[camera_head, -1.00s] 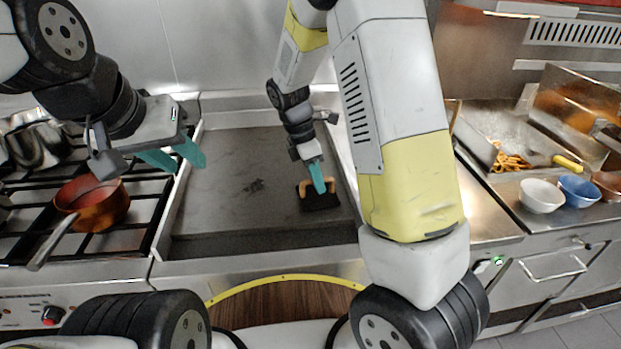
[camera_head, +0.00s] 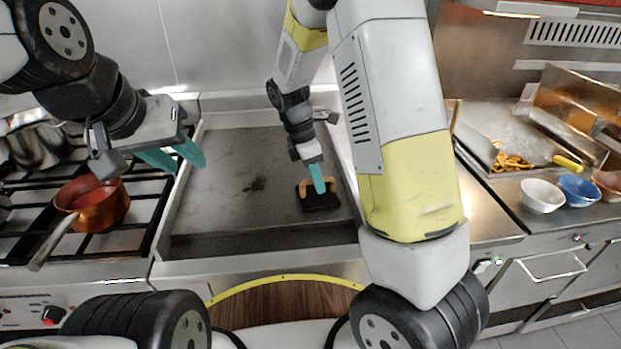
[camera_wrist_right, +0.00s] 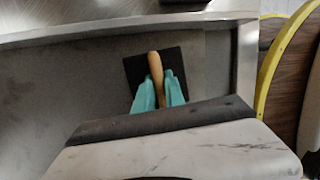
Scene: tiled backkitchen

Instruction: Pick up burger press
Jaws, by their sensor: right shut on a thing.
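The burger press (camera_head: 320,203) is a dark rectangular plate with a light wooden handle. It sits on the flat griddle (camera_head: 225,190), toward its right side. In the right wrist view the press (camera_wrist_right: 137,73) shows its wooden handle between the teal fingers. My right gripper (camera_head: 318,180) is shut on that handle from above; its fingertips also show in the right wrist view (camera_wrist_right: 158,92). I cannot tell any gap between the plate and the griddle. My left gripper (camera_head: 178,158) is open and empty, above the griddle's left edge near the stove.
A copper pan (camera_head: 92,203) stands on the gas stove (camera_head: 130,240) at left. At right a white bowl (camera_head: 541,196) and a blue bowl (camera_head: 578,188) stand on the counter by a fryer with fries (camera_head: 510,161). The griddle's left and middle are clear.

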